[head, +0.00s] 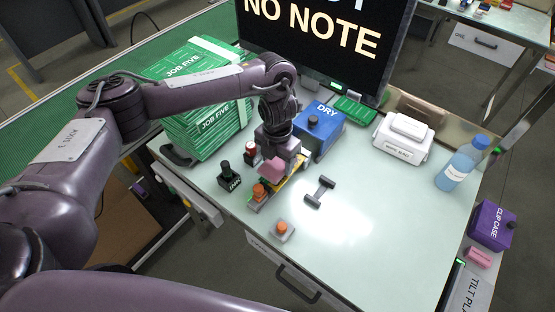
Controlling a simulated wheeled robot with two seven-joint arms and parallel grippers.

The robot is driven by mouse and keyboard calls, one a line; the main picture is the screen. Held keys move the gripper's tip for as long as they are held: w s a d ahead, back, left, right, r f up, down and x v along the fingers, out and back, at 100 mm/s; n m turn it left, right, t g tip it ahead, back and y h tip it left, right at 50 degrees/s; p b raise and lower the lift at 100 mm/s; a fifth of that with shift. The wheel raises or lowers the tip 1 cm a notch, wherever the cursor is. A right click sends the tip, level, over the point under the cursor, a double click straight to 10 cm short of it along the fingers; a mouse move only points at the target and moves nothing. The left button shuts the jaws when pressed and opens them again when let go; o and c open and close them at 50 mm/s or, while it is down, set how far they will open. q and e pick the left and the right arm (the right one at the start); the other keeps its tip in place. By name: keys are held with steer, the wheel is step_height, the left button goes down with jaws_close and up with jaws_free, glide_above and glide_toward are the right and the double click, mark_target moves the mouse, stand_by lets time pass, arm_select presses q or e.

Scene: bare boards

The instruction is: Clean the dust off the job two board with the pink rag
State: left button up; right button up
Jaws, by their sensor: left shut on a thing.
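My left gripper (273,158) points down over the front left part of the pale table. It is shut on the pink rag (272,171), bunched at the fingertips. Right under and beside it is a yellow-edged piece (293,188), mostly hidden by the gripper; whether the rag touches it I cannot tell. No label reading job two shows, so I cannot tell which board is that one. A green board (354,110) lies at the back below the screen. My right gripper is not in view.
A blue DRY box (320,130), a small dark bottle (229,177), a grey dumbbell-shaped piece (320,191), a white case (402,138) and a blue bottle (461,164) stand around. The table's right front is clear.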

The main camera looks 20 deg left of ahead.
arm_select(q)
steer(key=shift+r+p, duration=2.35)
steer(key=shift+r, duration=0.8)
steer(key=shift+f, duration=0.1)
